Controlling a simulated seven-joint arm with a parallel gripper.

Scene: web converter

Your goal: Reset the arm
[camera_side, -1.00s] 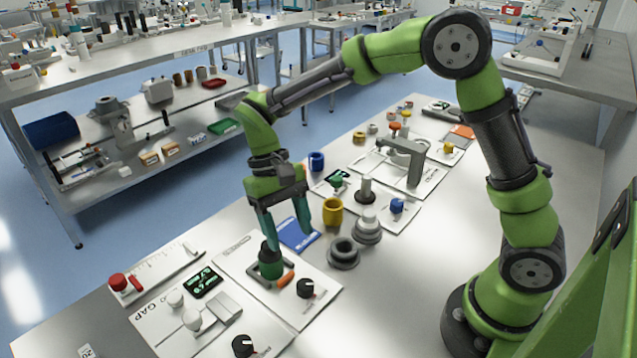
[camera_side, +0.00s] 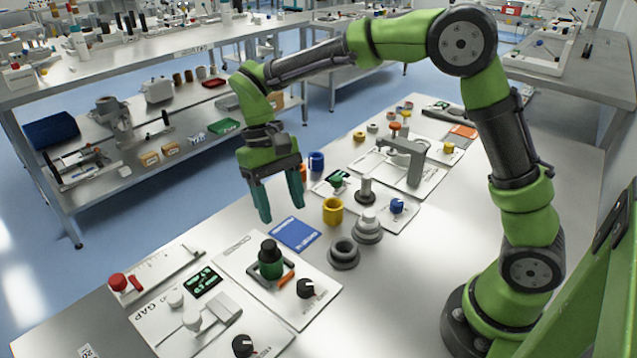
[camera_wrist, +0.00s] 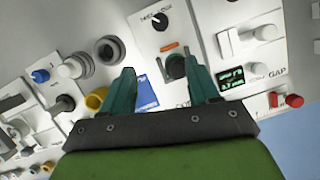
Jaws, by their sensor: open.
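My gripper (camera_side: 280,202) hangs from the green arm over the bench, fingers pointing down. Its two teal fingers are apart with nothing between them. It is above and behind the green knob with a black top (camera_side: 270,260), which stands on a white panel (camera_side: 318,315). The gripper is clear of the knob and the blue card (camera_side: 295,233). In the wrist view, the open fingers (camera_wrist: 165,85) show with the knob (camera_wrist: 176,66) and the blue card (camera_wrist: 147,95) seen between them.
A yellow cup (camera_side: 333,211), a grey ring (camera_side: 344,254) and a grey stepped part (camera_side: 368,228) stand right of the gripper. A GAP panel with a green display (camera_side: 202,282) lies front left. Bare bench (camera_side: 400,270) is at right.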

